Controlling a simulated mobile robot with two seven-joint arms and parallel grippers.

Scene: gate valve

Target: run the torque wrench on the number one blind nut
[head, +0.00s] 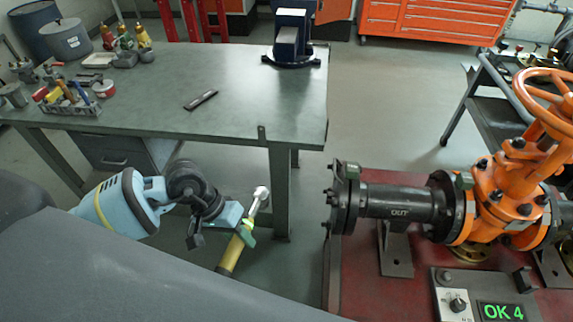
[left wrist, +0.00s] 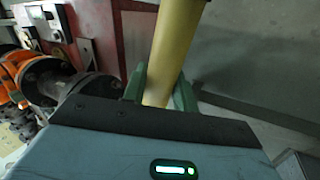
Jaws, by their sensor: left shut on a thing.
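The torque wrench (head: 231,256) has a yellow handle and a silver head at its upper end. My left gripper (head: 245,233) is shut on it, and the wrench slants in the air between the workbench and the red skid. In the left wrist view the yellow handle (left wrist: 177,45) passes between the green fingers of the gripper (left wrist: 160,90). The blind flange (head: 345,200) is at the left end of the black pipe, right of the wrench and apart from it. Small dark nuts (head: 328,204) show at its left edge. I cannot tell which is number one. My right gripper is out of view.
The orange gate valve (head: 505,190) stands on the red skid (head: 365,275). A control box (head: 460,290) on the skid has a display reading "OK 4". The green workbench (head: 240,105) bears a vise (head: 290,40) and several tools. Open floor lies between bench and skid.

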